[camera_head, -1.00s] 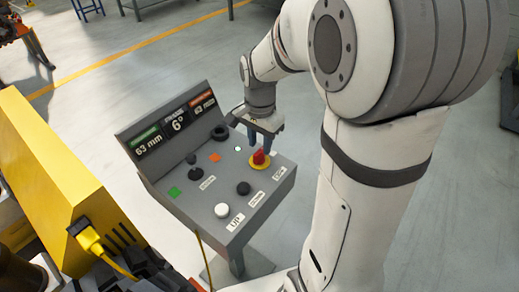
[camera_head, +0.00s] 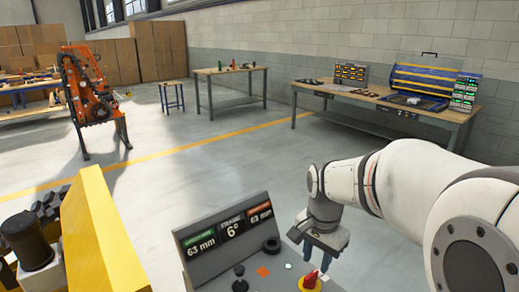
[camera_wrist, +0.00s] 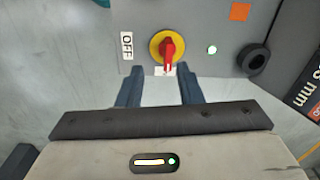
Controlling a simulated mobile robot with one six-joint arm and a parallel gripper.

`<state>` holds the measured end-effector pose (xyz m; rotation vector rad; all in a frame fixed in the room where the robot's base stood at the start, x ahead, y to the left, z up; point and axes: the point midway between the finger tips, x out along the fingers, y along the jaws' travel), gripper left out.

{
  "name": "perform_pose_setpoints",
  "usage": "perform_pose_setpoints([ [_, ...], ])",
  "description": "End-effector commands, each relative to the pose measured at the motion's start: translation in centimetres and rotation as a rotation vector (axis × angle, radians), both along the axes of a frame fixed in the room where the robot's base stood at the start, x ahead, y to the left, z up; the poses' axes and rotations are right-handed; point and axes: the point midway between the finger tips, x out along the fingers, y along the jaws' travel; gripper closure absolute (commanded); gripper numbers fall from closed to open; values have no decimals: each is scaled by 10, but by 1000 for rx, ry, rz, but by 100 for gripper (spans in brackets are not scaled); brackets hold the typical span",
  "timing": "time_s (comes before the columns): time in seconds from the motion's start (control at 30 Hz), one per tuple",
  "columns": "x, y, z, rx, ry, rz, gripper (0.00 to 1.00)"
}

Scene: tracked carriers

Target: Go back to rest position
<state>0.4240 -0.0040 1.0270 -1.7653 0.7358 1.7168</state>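My gripper (camera_head: 318,254) hangs over the right part of a grey control panel in the head view. In the wrist view its two blue fingers (camera_wrist: 160,92) stand apart with nothing between them. The red rotary switch (camera_wrist: 168,50) on its yellow disc lies just beyond the fingertips, near the "OFF" label (camera_wrist: 126,46). The switch also shows in the head view (camera_head: 311,279), below the gripper. The control panel (camera_head: 218,270) has a display reading 63 mm and 6°. The lower part of the panel is cut off by the head view's bottom edge.
A yellow machine body (camera_head: 92,235) stands left of the panel. An orange machine (camera_head: 88,92) is at the back left. Workbenches (camera_head: 440,117) line the back wall. Open floor lies behind the panel.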

Motion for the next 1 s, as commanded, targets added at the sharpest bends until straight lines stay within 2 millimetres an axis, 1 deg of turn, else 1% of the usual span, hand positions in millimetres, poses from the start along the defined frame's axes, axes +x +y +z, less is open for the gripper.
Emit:
perform_pose_setpoints([
  [0.03, -13, 0, 5, -3, -23, 70, 67],
  [0.2, -59, 2, 13, -30, -95, 372, 67],
  [0.3, -83, 2, 13, -53, -132, 534, 67],
  [0.43, -105, 3, 11, -81, -165, 695, 67],
  [0.5, -113, 3, 9, -93, -176, 752, 67],
  [0.63, -119, 3, 7, -104, -184, 804, 67],
  [1.0, -119, 3, 7, -105, -184, 810, 67],
])
